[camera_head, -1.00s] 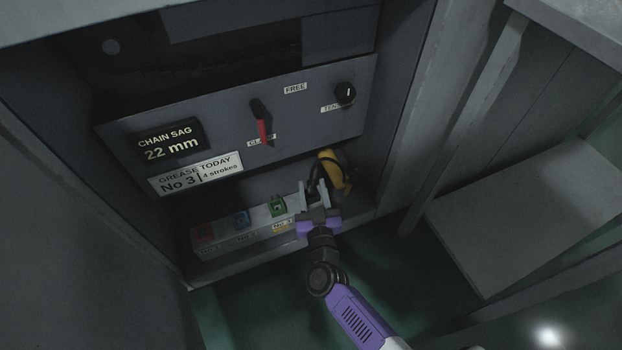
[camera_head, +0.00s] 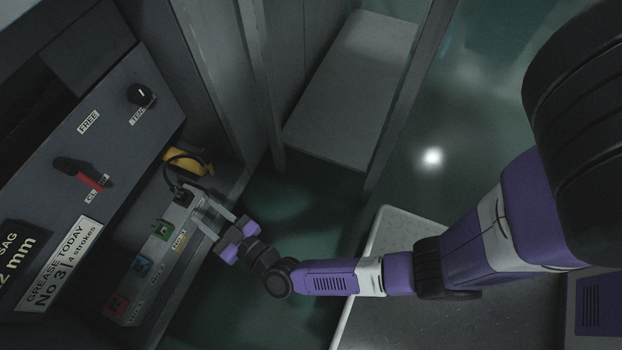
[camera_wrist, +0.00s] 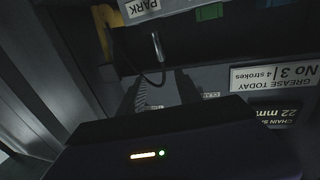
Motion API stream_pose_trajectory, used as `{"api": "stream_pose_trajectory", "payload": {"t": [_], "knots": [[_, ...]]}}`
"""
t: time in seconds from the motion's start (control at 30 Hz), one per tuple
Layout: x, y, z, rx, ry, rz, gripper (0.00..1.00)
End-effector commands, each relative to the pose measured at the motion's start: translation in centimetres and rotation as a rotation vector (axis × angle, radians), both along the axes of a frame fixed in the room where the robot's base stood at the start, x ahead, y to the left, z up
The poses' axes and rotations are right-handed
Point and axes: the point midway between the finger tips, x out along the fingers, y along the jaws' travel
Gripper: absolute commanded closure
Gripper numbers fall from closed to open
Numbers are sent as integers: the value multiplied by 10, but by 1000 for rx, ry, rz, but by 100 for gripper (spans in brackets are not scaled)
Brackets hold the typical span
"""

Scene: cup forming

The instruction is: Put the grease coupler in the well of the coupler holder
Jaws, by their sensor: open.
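The grease coupler (camera_wrist: 157,48) shows in the wrist view as a slim metallic piece with a thin black hose curving from it. It is just beyond my fingers, roughly in line with the gap. In the head view I cannot make it out clearly near the fingers. My gripper (camera_head: 216,212) is open at the right end of the grey block (camera_head: 158,270), and its fingers (camera_wrist: 160,92) are spread and empty in the wrist view. A PARK label (camera_wrist: 143,7) is near the coupler. The holder's well is not clearly visible, and I cannot tell whether the coupler sits in it.
The block carries green (camera_head: 160,230), blue (camera_head: 141,265) and red (camera_head: 117,304) fittings. A yellow object (camera_head: 188,160) with a black hose is behind my gripper. The panel above has a red-handled lever (camera_head: 85,178) and a black knob (camera_head: 140,94). Cabinet walls enclose this recess.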

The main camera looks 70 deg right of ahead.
Motion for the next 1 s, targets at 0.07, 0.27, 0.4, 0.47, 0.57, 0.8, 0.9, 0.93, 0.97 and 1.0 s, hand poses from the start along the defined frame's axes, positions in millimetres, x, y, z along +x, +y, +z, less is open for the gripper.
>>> {"api": "stream_pose_trajectory", "payload": {"t": [0.07, 0.27, 0.4, 0.47, 0.57, 0.8, 0.9, 0.93, 0.97, 1.0], "knots": [[-25, -8, 3, 4, 0, 24, 59], [-105, -20, 33, 22, 4, 120, 59], [-160, -24, 63, 29, 32, 177, 59], [-182, -25, 78, 30, 49, 198, 59], [-217, -26, 105, 32, 87, 225, 59], [-281, -26, 175, 32, 197, 250, 59], [-296, -27, 198, 29, 234, 248, 59], [-299, -27, 204, 30, 245, 246, 59], [-302, -27, 209, 29, 253, 245, 59], [-304, -27, 214, 29, 260, 244, 59]]}}
